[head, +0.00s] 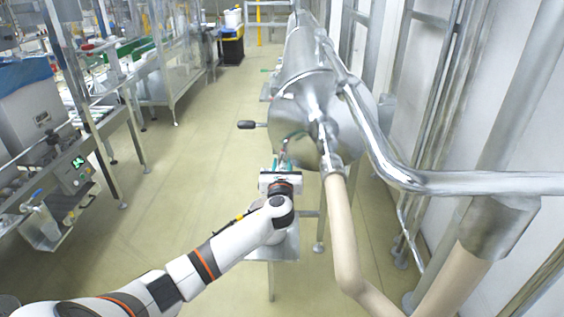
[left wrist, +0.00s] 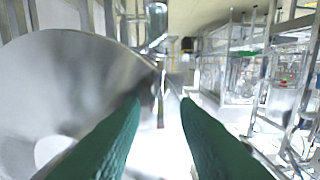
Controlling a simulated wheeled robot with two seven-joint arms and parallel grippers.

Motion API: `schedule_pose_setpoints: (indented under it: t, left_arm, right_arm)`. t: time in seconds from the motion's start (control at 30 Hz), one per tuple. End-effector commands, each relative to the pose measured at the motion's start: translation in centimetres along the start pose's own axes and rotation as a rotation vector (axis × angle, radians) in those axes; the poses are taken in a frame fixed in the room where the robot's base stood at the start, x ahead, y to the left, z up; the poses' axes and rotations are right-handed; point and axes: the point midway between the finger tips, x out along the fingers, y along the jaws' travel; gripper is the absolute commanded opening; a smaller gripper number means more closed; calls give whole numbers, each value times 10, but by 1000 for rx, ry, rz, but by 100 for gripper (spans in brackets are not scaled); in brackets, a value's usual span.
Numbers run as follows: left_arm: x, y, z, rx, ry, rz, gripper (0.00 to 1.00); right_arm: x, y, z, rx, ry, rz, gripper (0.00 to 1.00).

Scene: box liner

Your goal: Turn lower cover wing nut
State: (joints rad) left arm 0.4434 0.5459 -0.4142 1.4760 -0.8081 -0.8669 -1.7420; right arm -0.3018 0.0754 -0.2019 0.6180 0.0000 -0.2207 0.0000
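A shiny metal cylindrical machine with a conical end cover (head: 345,125) stands ahead of my left arm. The cover also fills the left side of the left wrist view (left wrist: 65,75). My left gripper (head: 283,164) is at the cover's lower left edge, with its green fingers pointing away from me. In the left wrist view the fingers (left wrist: 162,105) stand apart with a gap between their tips. A thin metal part at the cover's edge shows beyond the gap. I cannot tell whether it is the lower wing nut or whether the fingers touch it. My right gripper is not in view.
A black-handled lever (head: 246,125) sticks out left of the cover. A beige hose (head: 342,225) hangs from the cover's centre, and a steel pipe (head: 385,150) runs right. A conveyor frame (head: 100,110) stands left. The floor (head: 190,180) between is clear.

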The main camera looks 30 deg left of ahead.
Motion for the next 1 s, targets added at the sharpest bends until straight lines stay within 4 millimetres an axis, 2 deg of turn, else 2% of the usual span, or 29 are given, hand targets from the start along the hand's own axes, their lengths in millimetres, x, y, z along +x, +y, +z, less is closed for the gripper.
schedule_pose_setpoints:
  t: [0.2, 0.5, 0.53, 0.7, 1.0]
  left_arm:
    - [19, 0, 0, 0, 0, 0, 28]
    - [21, 0, 1, -1, -1, 1, 28]
    - [21, 0, 1, -1, -1, 1, 27]
    - [21, 0, 1, -1, -1, 1, 0]
    - [21, 0, 1, -14, -1, 1, 0]
  right_arm:
    - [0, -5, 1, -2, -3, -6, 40]
    - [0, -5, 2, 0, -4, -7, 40]
    - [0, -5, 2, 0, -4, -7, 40]
    - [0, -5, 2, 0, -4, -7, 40]
    - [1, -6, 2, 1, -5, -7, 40]
